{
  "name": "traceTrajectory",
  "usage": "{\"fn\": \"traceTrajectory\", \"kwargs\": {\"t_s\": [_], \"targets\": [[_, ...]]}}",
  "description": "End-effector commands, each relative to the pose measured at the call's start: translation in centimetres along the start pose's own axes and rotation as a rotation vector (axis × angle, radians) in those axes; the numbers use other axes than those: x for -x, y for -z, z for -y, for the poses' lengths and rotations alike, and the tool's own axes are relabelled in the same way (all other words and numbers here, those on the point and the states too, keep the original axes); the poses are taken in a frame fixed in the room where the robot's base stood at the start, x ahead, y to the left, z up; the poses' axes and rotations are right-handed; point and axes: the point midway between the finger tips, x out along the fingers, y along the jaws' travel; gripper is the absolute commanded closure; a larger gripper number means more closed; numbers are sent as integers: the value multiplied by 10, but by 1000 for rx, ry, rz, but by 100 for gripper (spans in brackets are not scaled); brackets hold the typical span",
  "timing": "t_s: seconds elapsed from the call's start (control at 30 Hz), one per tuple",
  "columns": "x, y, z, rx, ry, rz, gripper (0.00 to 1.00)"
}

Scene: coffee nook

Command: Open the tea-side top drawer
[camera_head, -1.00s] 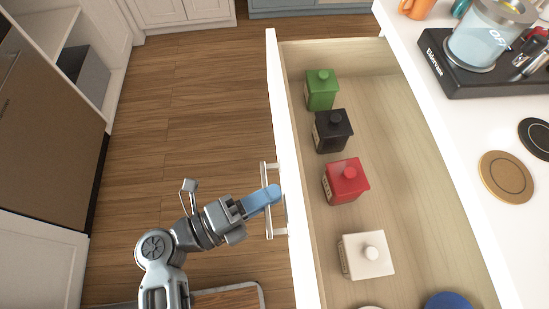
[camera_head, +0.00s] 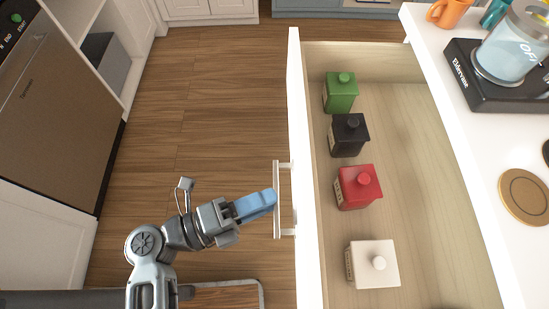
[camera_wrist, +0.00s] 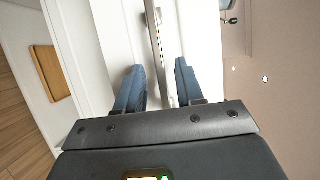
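The drawer (camera_head: 309,170) stands pulled far out from the white counter, its inside showing. Its pale bar handle (camera_head: 277,210) is on the front's outer face. In it stand a green canister (camera_head: 340,95), a black one (camera_head: 348,138), a red one (camera_head: 357,190) and a white one (camera_head: 374,268), each with a knobbed lid. Nothing is held.
On the counter (camera_head: 475,150) are a black scale (camera_head: 485,98) bearing a glass vessel (camera_head: 513,55), an orange mug (camera_head: 450,12) and a round coaster (camera_head: 524,194). Wooden floor (camera_head: 215,110) is clear left of the drawer. A brown-fronted appliance (camera_head: 60,110) stands at far left.

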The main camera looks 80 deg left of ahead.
Motion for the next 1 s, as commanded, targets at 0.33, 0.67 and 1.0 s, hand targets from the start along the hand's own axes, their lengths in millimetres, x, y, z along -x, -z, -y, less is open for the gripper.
{"fn": "traceTrajectory", "kwargs": {"t_s": [0.33,0.67,1.0], "targets": [[45,0,-1,1,0,0,63],[48,0,0,1,0,-1,63],[48,0,0,1,1,-1,63]]}}
